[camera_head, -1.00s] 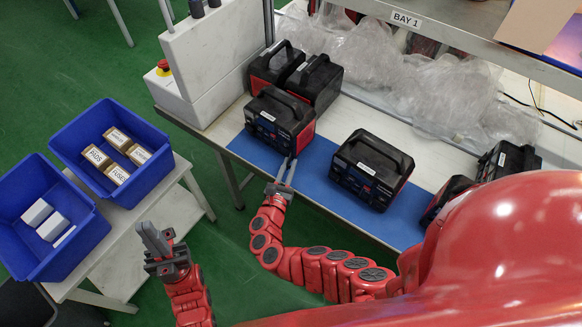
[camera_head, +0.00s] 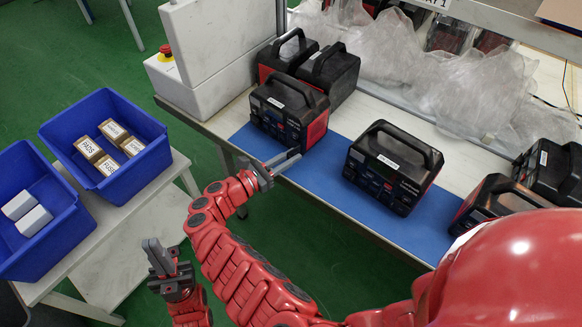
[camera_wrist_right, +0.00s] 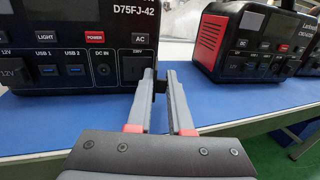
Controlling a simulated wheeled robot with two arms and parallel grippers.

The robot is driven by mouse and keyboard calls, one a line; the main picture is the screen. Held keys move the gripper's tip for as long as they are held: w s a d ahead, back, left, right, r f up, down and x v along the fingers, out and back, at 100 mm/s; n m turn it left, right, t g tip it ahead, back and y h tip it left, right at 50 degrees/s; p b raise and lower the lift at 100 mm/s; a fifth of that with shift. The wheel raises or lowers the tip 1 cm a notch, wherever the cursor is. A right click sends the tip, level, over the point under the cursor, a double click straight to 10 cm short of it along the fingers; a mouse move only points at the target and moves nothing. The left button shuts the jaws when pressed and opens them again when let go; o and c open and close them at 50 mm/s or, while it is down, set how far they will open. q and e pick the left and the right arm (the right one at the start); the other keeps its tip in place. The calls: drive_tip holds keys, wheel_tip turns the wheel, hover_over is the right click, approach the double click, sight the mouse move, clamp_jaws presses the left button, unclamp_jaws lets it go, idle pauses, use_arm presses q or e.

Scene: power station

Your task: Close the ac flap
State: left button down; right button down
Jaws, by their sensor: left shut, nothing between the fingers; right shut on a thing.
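The black and red power station (camera_head: 283,118) stands on the blue mat at the back left. Its front panel (camera_wrist_right: 60,55) fills the left of the right wrist view, with an AC button and a 230V label at its right end. The small black ac flap (camera_wrist_right: 160,80) sticks out below that label. My right gripper (camera_head: 294,155) is at the station's lower front corner, its fingers shut on the flap; the right wrist view shows the flap between the fingertips (camera_wrist_right: 160,90). The socket behind is largely hidden. My left gripper (camera_head: 152,246) is shut and empty, away from the bench.
A second power station (camera_head: 393,165) stands to the right on the blue mat (camera_head: 340,205), with free mat between. More stations stand behind and at the far right. Blue bins (camera_head: 105,145) with boxes stand on a side table at the left. Plastic bags (camera_head: 380,50) lie at the back.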

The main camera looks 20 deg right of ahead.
drive_tip(key=shift+w+a+f+m+g+h+b, duration=0.15)
drive_tip(key=shift+m+g+b, duration=0.35)
drive_tip(key=shift+b, duration=0.9)
drive_tip(key=shift+w+d+m+g+h+b, duration=0.1)
drive_tip(key=shift+m+g+h+b, duration=0.2)
drive_tip(key=shift+g+b, duration=0.75)
drive_tip(key=shift+w+a+f+m+g+h+b, duration=0.15)
drive_tip(key=shift+m+g+b, duration=0.2)
drive_tip(key=shift+b, duration=1.35)
drive_tip(key=shift+r+m+g+b, duration=0.25)
drive_tip(key=shift+m+g+b, duration=0.3)
drive_tip(key=shift+b, duration=0.45)
drive_tip(key=c, duration=0.9)
unclamp_jaws()
drive_tip(key=shift+w, duration=0.1)
drive_tip(key=shift+a+r, duration=0.1)
